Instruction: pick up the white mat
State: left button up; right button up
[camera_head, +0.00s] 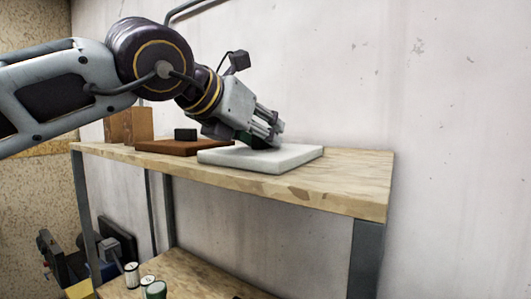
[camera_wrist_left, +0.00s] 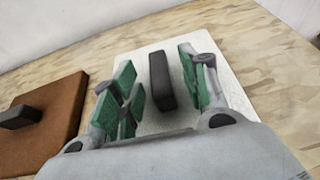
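The white mat (camera_head: 300,156) is a thick flat slab lying on the wooden shelf top. It also shows in the left wrist view (camera_wrist_left: 140,60), with a dark upright bar-shaped handle (camera_wrist_left: 160,80) on it. My left gripper (camera_head: 264,138) is low over the mat, reaching down from the left. In the left wrist view its green-padded fingers (camera_wrist_left: 158,72) are open, one on each side of the handle, with gaps visible. In the head view the gripper mostly hides the handle. My right gripper is not in view.
A brown mat (camera_head: 165,147) with a dark handle (camera_head: 186,134) lies left of the white mat. A brown box (camera_head: 128,125) stands at the back left. The shelf top (camera_head: 355,180) is clear on the right. Small cans (camera_head: 132,275) stand on the lower shelf. A wall is behind.

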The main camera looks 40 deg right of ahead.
aim_at(253, 150)
pick_arm(q)
grip_shut()
jog(key=shift+r, duration=0.2)
jog(key=shift+r+b, duration=0.5)
jog(key=shift+r, duration=1.1)
jog(key=shift+s+a+f+b, duration=0.1)
jog(key=shift+s+a+b, duration=0.1)
jog(key=shift+a, duration=0.3)
jog(key=shift+s+a+b, duration=0.1)
jog(key=shift+a+b, duration=0.1)
jog(key=shift+a, duration=0.3)
jog(key=s+a+b, duration=0.4)
jog(key=a, duration=1.1)
jog(key=shift+s+a+b, duration=0.15)
jog(key=shift+s+b, duration=0.05)
jog(key=shift+b, duration=0.2)
